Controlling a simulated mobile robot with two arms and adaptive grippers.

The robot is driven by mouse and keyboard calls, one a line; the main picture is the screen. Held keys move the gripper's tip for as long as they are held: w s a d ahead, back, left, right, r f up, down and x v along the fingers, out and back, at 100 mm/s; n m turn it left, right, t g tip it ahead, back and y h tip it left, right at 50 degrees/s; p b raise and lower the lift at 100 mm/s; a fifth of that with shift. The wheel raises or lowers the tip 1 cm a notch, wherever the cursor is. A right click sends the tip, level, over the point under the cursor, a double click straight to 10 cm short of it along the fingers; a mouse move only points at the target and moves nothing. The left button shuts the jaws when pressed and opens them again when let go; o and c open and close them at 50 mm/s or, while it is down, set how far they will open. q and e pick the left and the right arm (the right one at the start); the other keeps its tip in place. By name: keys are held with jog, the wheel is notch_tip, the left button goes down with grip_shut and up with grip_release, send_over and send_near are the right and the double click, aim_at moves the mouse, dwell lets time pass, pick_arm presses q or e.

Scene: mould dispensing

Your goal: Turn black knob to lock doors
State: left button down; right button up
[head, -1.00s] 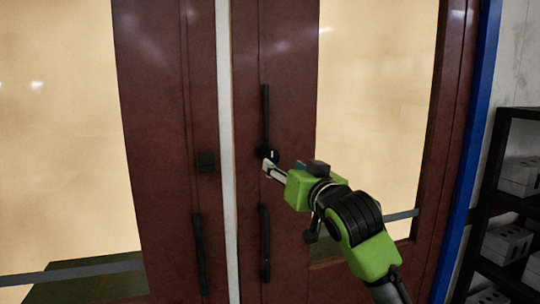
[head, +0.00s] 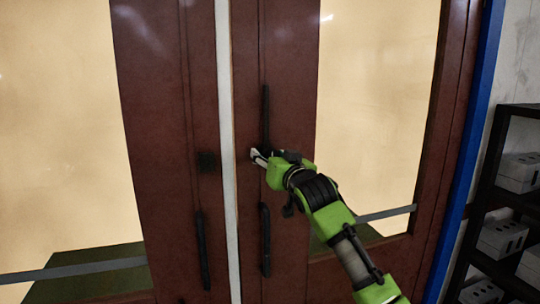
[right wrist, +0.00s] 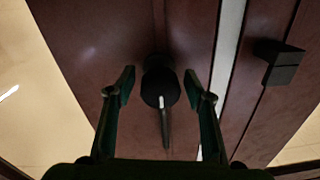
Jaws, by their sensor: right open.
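The black knob (right wrist: 158,82), round with a short white mark on its face, sits on a dark red door. In the right wrist view it lies between the two fingertips of my right gripper (right wrist: 159,82), with a gap on each side. The gripper is open and I see no contact. In the head view my right gripper (head: 259,157) is at the inner edge of the right door (head: 290,60), and the knob is mostly hidden by it. The left door (head: 160,100) stands beside it, flush and looking closed. My left gripper is not in view.
A white strip (head: 226,90) runs between the doors. Long black handles (head: 265,240) (head: 202,250) hang below. A black shelf (head: 490,190) with grey boxes stands at right.

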grip_shut()
